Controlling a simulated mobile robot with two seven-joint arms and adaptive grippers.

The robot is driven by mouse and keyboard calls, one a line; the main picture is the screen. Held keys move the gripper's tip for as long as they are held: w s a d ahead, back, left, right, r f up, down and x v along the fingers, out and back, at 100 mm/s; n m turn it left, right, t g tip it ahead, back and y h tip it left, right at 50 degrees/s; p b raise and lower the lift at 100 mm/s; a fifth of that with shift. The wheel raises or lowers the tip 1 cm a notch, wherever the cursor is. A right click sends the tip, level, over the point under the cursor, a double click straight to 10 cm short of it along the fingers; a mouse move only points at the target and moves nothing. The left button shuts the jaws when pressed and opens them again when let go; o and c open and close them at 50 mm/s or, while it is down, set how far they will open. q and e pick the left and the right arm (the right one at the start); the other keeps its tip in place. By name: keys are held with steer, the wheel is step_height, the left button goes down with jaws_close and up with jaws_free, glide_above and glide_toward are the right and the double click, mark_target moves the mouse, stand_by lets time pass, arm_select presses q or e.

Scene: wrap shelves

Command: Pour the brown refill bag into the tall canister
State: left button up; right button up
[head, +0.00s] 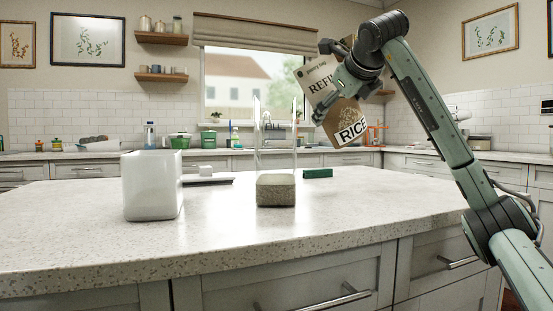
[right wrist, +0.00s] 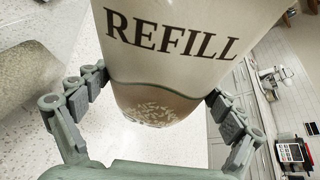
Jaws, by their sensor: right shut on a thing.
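The brown refill bag (head: 345,112), with a pale upper part lettered REFILL and a RICE label, hangs in the air to the right of the tall canister, tilted with its top toward the upper left. My right gripper (head: 337,82) is shut on it. In the right wrist view the bag (right wrist: 170,65) sits between both fingers (right wrist: 158,92), with grains in its lower part. The tall canister (head: 276,150) is clear, stands upright on the island and has beige grain in its bottom. The bag is higher than the canister's middle and apart from it. My left gripper is out of view.
A white open-topped bin (head: 150,188) stands left of the canister on the speckled island top (head: 230,232). A dark tray (head: 220,182) with a white item and a green block (head: 318,173) lie behind. The island's right part is clear.

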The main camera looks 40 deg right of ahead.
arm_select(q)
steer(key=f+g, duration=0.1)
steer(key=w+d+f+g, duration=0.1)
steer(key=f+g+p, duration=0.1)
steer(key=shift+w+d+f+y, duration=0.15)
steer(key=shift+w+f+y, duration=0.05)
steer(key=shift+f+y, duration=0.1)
arm_select(e)
steer(key=shift+w+a+r+m+y, duration=0.1)
steer(key=shift+a+r+m+y, duration=0.25)
steer(key=shift+r+m+y, duration=0.4)
arm_select(q)
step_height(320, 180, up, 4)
steer(key=p, duration=0.4)
arm_select(e)
step_height(320, 180, up, 3)
